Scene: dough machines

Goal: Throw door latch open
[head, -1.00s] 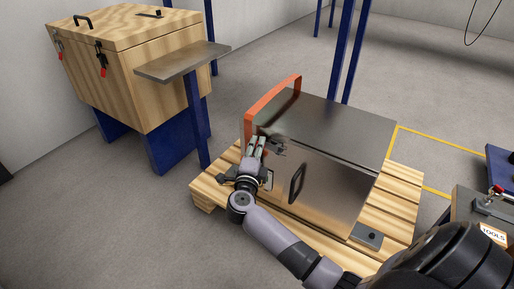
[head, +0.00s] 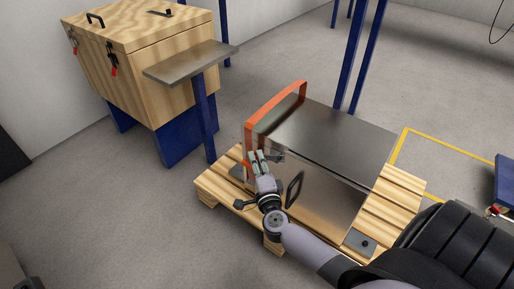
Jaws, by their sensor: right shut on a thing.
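A steel machine box (head: 335,140) with an orange-red curved handle bar (head: 276,106) sits on a wooden pallet. Its front door (head: 325,190) has a black pull handle (head: 294,189). A small door latch (head: 277,155) shows at the upper left of the front face, partly hidden by my fingers. My right gripper (head: 259,157) is at this latch, its fingers pointing away from me and shut on it. The grip itself is mostly hidden. I cannot tell how far the latch has turned. My left gripper is not in view.
The pallet (head: 395,195) shows to the right of the box, with a small grey plate (head: 361,242) on its front corner. Blue posts (head: 360,55) rise behind. The floor at left is clear.

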